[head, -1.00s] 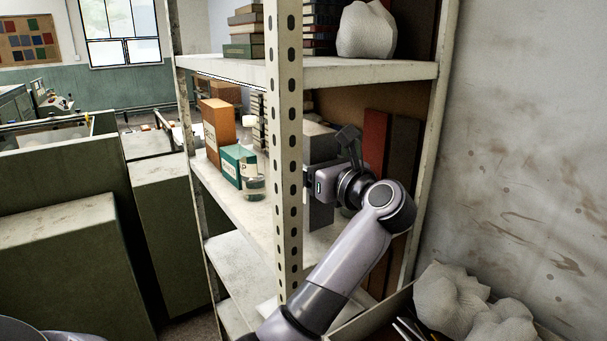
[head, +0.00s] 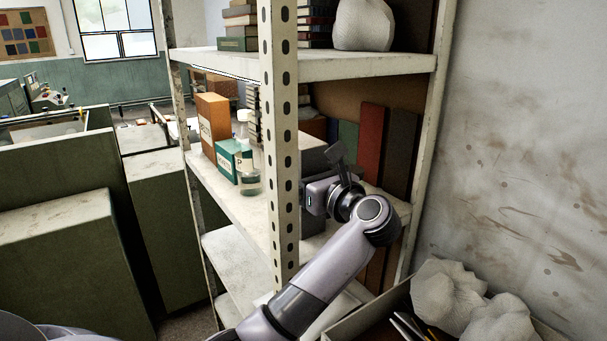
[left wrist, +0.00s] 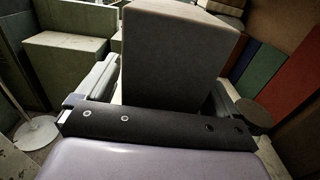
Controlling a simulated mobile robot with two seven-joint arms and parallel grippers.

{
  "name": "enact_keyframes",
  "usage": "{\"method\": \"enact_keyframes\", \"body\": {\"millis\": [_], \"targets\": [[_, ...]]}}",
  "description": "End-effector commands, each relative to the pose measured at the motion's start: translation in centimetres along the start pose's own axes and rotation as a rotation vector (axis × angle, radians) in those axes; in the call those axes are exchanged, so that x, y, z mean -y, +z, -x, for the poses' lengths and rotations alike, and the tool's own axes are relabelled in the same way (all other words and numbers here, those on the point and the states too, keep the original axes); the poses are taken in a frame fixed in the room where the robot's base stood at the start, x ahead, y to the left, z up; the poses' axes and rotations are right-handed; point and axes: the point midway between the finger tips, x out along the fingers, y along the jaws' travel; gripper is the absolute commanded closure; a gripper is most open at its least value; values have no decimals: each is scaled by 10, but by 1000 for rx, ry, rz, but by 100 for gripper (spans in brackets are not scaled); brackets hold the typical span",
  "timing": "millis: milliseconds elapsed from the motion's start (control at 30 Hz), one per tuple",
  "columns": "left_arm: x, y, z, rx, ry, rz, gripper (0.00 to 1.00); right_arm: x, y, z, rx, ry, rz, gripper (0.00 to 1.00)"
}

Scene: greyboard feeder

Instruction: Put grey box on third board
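The grey box (head: 313,152) is upright in the shelf bay above the middle visible board (head: 222,188), partly hidden behind the front post and my gripper. My left gripper (head: 318,197) reaches in at the right of the post and is shut on the box. In the left wrist view, the box (left wrist: 178,55) stands between the two fingers (left wrist: 160,92), one at each side. Whether its bottom touches the board is hidden. My right gripper is not in view.
The perforated post (head: 280,120) stands close to my gripper. An orange box (head: 212,125), a green box (head: 228,158) and a clear bottle (head: 248,175) are left on the same board. A red binder (head: 372,140) stands behind. The upper board (head: 350,65) is overhead.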

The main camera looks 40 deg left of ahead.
Motion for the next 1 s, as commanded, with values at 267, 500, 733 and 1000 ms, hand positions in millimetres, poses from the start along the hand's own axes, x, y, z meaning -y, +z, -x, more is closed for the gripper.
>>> {"method": "enact_keyframes", "body": {"millis": [267,500,733,1000], "targets": [[0,2,0,1,0,0,6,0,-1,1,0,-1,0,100],[1,0,21,-3,-4,3,6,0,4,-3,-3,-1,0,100],[1,-1,68,-3,-5,2,6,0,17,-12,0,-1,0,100],[0,1,109,-2,-2,1,6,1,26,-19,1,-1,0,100]]}}
